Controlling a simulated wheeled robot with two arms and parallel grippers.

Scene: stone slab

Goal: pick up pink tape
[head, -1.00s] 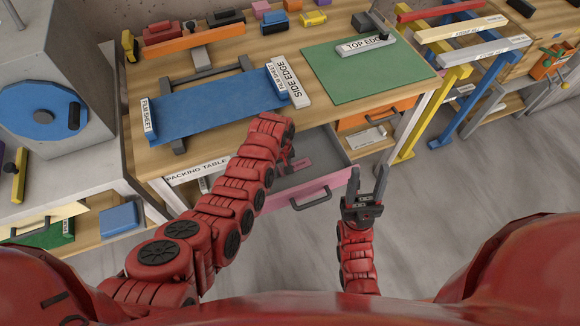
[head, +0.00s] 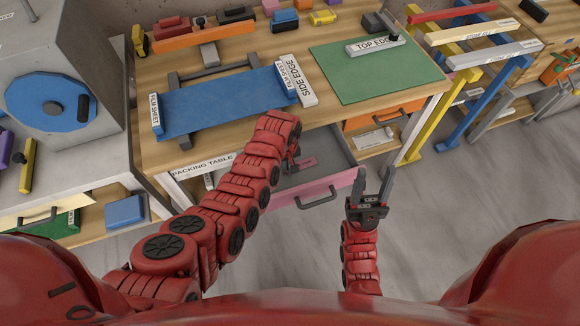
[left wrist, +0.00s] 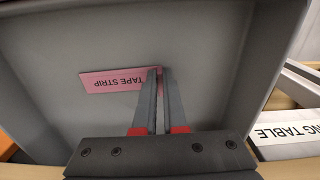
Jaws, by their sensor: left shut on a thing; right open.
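The pink tape is a flat pink strip (left wrist: 112,81) labelled "TAPE STRIP", lying in or just above the grey floor of the open drawer. It also shows in the head view (head: 308,163) as a small pink piece inside the drawer (head: 325,188) with the pink front. My left gripper (left wrist: 159,72) reaches into the drawer and is shut on one end of the strip; its fingertips are mostly hidden by my arm in the head view (head: 293,165). I cannot tell whether the strip is lifted. My right gripper (head: 373,185) is open and empty, in front of the drawer.
The packing table (head: 160,95) carries a blue film sheet (head: 215,105), a green mat (head: 375,78) and white edge bars. Drawer walls surround my left gripper. A grey machine (head: 60,80) stands at left, coloured racks (head: 470,90) at right. Floor at lower right is free.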

